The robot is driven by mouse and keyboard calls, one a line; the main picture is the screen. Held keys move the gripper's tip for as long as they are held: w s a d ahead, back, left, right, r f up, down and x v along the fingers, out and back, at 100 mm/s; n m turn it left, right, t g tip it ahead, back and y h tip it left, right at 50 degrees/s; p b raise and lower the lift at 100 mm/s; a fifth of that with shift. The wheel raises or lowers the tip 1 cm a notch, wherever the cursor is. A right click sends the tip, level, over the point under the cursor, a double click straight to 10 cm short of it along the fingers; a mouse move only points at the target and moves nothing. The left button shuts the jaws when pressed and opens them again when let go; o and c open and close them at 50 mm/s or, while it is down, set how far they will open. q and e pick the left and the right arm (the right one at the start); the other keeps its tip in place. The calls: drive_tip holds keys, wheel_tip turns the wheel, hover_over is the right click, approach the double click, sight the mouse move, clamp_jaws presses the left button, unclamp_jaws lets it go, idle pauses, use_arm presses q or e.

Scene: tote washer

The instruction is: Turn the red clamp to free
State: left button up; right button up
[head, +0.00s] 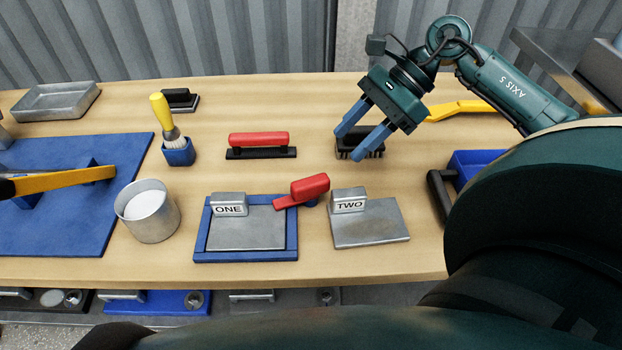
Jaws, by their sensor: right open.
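The red clamp (309,188) sits at the upper right corner of the blue frame (292,240), its handle pointing up and right and its narrow end reaching over the frame's right edge. A grey plate (245,233) with a block marked ONE (229,208) lies in the frame. My right gripper (360,138) is open and empty, above and to the right of the clamp, its blue fingers pointing down and left in front of a black brush. It is apart from the clamp. My left gripper is not in view.
A grey plate marked TWO (375,232) lies just right of the clamp. A metal cup (150,222) stands left of the frame. A red-handled black tool (258,141) lies behind.

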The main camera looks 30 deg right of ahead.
sight(312, 180)
drive_tip(key=x, duration=1.1)
drive_tip(key=shift+a+f, duration=0.1)
drive_tip(key=shift+a, duration=0.1)
drive_tip(key=shift+c, duration=0.2)
clamp_jaws()
